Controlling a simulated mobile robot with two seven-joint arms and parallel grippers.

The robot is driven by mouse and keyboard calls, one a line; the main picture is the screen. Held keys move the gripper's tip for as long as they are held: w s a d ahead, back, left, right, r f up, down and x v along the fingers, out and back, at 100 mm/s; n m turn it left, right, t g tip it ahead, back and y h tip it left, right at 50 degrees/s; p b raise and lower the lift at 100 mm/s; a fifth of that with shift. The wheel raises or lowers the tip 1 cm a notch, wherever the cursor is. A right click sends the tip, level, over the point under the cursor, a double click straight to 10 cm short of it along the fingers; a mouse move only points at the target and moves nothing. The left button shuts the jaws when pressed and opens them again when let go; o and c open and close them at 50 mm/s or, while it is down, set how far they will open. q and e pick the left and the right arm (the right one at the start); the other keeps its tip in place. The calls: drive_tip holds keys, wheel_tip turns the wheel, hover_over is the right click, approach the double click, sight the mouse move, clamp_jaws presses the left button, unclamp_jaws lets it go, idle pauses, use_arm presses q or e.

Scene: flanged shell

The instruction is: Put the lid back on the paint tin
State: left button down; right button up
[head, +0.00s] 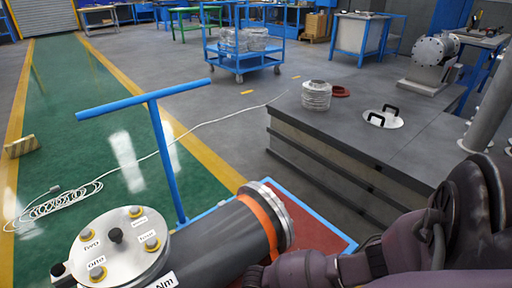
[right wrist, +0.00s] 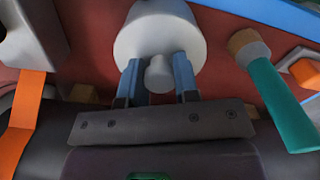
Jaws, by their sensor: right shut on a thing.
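No paint tin or paint lid can be made out in either view. In the right wrist view my right gripper (right wrist: 159,80) is shut on a pale grey round piece (right wrist: 158,32) with a small knob, its blue fingers on either side of the knob. Behind it is a dark red surface. In the head view my right arm comes in from the right along the bottom; its gripper is hidden there. A dark grey cylinder (head: 215,245) with an orange band and flange lies at the bottom. My left gripper is not in view.
A blue-framed cart with a red deck (head: 322,232) stands under the cylinder. A grey bench (head: 345,135) at right carries a ribbed metal part (head: 316,95) and a white disc with black handles (head: 378,122). A teal-handled tool (right wrist: 285,108) is close right of the gripper.

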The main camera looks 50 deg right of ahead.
idle(0.3)
drive_tip(key=o, duration=1)
drive_tip(key=shift+o, duration=0.3)
drive_tip(key=o, duration=0.4)
drive_tip(key=shift+w+r+p, duration=0.1)
drive_tip(key=shift+r+p, duration=0.8)
drive_tip(key=shift+r, duration=0.25)
drive_tip(key=shift+r+p, duration=1.75)
drive_tip(key=shift+r, duration=0.65)
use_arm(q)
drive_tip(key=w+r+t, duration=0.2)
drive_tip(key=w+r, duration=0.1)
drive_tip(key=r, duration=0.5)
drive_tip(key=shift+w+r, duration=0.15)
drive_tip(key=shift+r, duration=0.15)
use_arm(e)
drive_tip(key=shift+f, duration=0.1)
